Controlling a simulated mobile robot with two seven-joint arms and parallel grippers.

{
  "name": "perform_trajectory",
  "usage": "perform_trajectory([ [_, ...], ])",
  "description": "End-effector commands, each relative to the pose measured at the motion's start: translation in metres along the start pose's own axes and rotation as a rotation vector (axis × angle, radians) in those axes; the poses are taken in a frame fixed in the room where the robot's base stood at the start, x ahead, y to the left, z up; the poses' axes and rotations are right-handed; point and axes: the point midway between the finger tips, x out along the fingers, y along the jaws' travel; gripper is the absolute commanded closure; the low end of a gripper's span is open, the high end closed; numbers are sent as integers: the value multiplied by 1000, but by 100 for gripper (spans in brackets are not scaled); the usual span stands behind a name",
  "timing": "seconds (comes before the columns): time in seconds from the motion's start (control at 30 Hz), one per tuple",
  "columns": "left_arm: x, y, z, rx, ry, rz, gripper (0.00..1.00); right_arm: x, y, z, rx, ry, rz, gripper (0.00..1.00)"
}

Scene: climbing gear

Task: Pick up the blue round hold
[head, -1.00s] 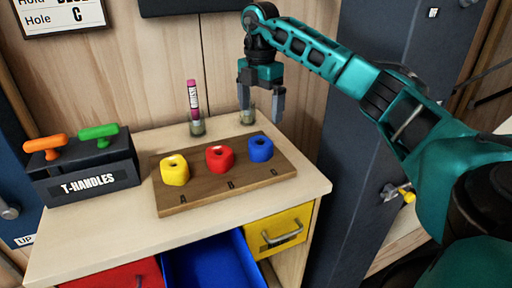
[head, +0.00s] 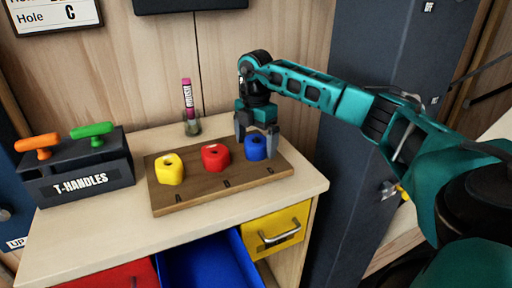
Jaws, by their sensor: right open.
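The blue round hold (head: 255,148) sits at the right end of the wooden board (head: 215,195), at the position marked C. My right gripper (head: 256,146) points down at it with its jaws apart. One finger is at the left of the hold and the other at its right. I cannot tell whether the fingers touch it. The hold still rests on the board. My left gripper does not show.
A red hold (head: 215,157) and a yellow hold (head: 169,169) stand to the left on the board. A pink brush (head: 188,97) stands in a cup behind. A T-handles box (head: 80,176) is at left. A blue drawer (head: 210,262) is open below.

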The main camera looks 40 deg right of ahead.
Motion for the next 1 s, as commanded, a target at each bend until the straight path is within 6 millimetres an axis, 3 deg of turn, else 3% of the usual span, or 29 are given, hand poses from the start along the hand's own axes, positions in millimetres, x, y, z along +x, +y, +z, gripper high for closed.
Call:
perform_trajectory([
  [0.07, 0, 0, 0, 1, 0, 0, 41, 0, 0, 0, 0, 0, 0, 4],
  [0.67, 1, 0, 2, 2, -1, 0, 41, -1, 0, 0, 0, 0, 0, 61],
  [1.0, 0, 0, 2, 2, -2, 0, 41, -5, 1, 0, 0, 0, 2, 62],
])
